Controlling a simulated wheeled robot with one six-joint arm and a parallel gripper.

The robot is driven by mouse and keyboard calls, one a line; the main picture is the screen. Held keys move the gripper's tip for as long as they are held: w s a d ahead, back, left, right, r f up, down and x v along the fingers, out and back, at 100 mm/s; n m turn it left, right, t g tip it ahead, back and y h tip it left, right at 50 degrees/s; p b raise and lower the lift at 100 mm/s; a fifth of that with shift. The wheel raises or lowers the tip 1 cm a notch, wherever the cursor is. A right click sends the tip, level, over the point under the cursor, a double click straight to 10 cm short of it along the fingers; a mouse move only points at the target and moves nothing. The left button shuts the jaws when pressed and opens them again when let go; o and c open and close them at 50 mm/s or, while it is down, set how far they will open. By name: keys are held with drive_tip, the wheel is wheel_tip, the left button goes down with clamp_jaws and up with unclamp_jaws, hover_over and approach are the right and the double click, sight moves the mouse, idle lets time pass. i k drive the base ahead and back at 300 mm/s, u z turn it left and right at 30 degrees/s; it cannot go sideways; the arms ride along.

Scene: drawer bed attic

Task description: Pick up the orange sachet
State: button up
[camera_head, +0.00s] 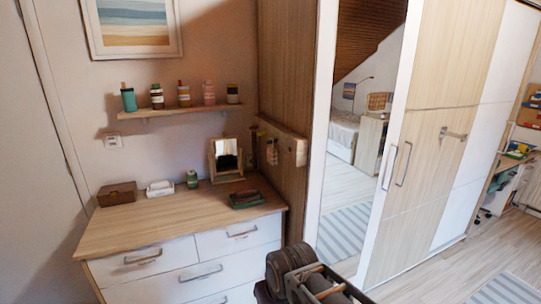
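I cannot make out an orange sachet anywhere in this view. Small items on the dresser top and on the desk at the far right are too small to tell apart fully. Dark parts of my arm show at the bottom centre, in front of the dresser's right end. No gripper fingers can be made out there.
A wooden dresser (150,228) with white drawers carries a brown box (117,194), a tissue box (160,188), a small bottle (192,180), a mirror (226,158) and a dark green tray (247,199). A wall shelf (180,111) holds several bottles. A wardrobe (425,150) stands right; floor (420,283) is clear.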

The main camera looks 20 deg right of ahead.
sight(272, 152)
drive_tip(key=k, duration=0.6)
drive_tip(key=z, duration=0.55)
drive_tip(key=i, duration=1.6)
drive_tip(key=u, duration=1.05)
drive_tip(key=i, duration=0.6)
drive_tip(key=u, duration=0.7)
